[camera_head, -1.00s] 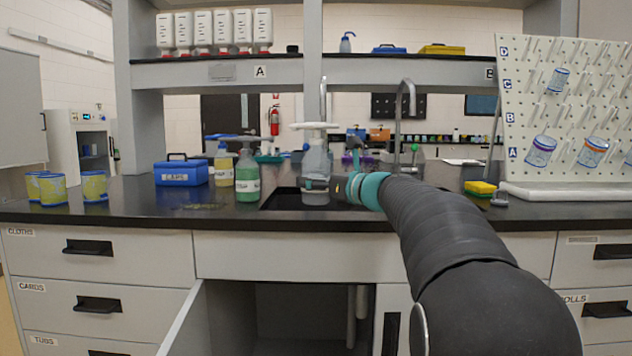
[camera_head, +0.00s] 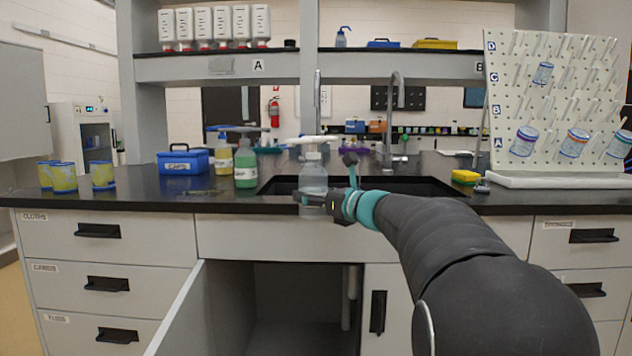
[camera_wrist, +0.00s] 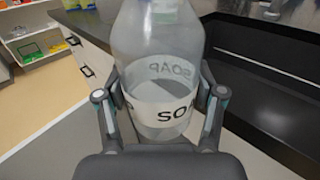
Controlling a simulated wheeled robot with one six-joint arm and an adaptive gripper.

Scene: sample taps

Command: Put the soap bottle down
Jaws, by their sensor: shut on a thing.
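The soap bottle (camera_head: 313,178) is clear, with a white pump top and a white label reading SOAP. It is upright in front of the sink (camera_head: 420,186), its lower part overlapping the counter's front edge in the head view. My gripper (camera_head: 315,200) is shut on the bottle's lower part. In the wrist view the soap bottle (camera_wrist: 160,40) stands between the two fingers of my gripper (camera_wrist: 160,105), at the label.
Green (camera_head: 246,168) and yellow (camera_head: 221,160) bottles stand left of the sink, with a blue box (camera_head: 183,162) and yellow-blue cups (camera_head: 102,176) further left. A yellow sponge (camera_head: 465,177) and a peg rack (camera_head: 505,100) are at the right. A cabinet door (camera_head: 185,315) hangs open below.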

